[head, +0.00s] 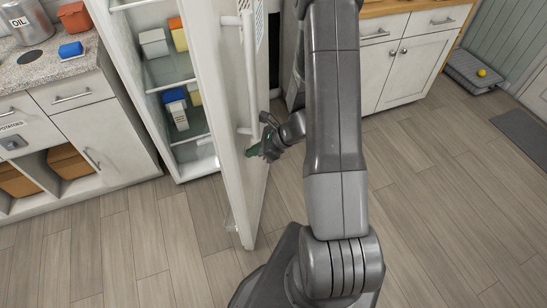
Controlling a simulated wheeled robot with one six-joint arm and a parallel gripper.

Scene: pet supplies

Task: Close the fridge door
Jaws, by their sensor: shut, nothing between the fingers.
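The white fridge (107,25) stands at the upper left with its interior showing. Its door (231,150) is open and swung out towards me, seen nearly edge-on, with a long vertical handle (250,75) on its right face. My gripper (254,151) is shut and empty beside the lower end of the handle, at the door's outer face. Its green fingertips are close to the door; I cannot tell whether they touch it. My arm hides part of the floor and cabinets behind it.
Shelves inside the fridge hold several boxes, including a blue and white one (176,108). A counter with drawers (75,94) stands left, and a white cabinet (405,75) at the back right. A cushion with a yellow ball (482,73) lies far right. The wooden floor (450,200) is clear at right.

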